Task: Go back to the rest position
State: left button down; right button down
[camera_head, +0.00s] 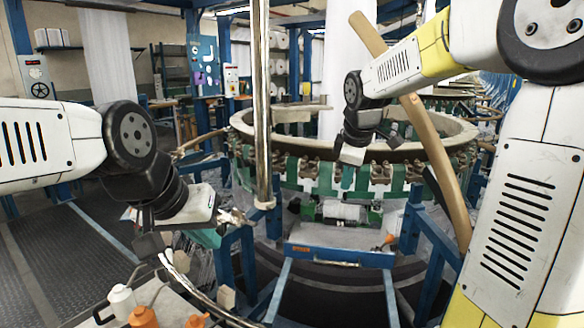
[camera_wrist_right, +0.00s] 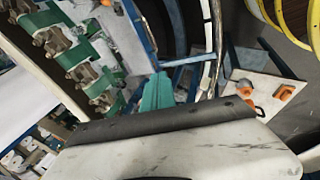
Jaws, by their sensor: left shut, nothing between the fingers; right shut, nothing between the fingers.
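My left gripper (camera_head: 200,208) is at the left of the head view, shut and empty, in front of the loom's left side and above the cart corner. My right gripper (camera_head: 353,152) hangs in front of the loom's ring, right of centre, shut and empty; its fingertips are small and partly hidden by its wrist. The circular loom (camera_head: 300,152) has a tan ring with green and brown parts beneath it. In the right wrist view a pale panel with a dark edge fills the bottom, and the loom's green and brown parts (camera_wrist_right: 82,72) show at upper left.
A metal pole (camera_head: 262,110) stands between my arms. A slanted tan bar (camera_head: 430,150) runs close behind my right arm. A white bottle (camera_head: 121,302) and orange items (camera_head: 143,317) stand on a table at lower left. Blue frame bars (camera_head: 340,255) stand below the loom.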

jog(key=s+f+m+t+y, duration=0.1)
jog(key=s+m, duration=1.2)
jog(key=s, duration=1)
jog(key=shift+d+m+y, duration=0.3)
jog(key=shift+d+y, duration=0.05)
jog(key=shift+y, duration=0.05)
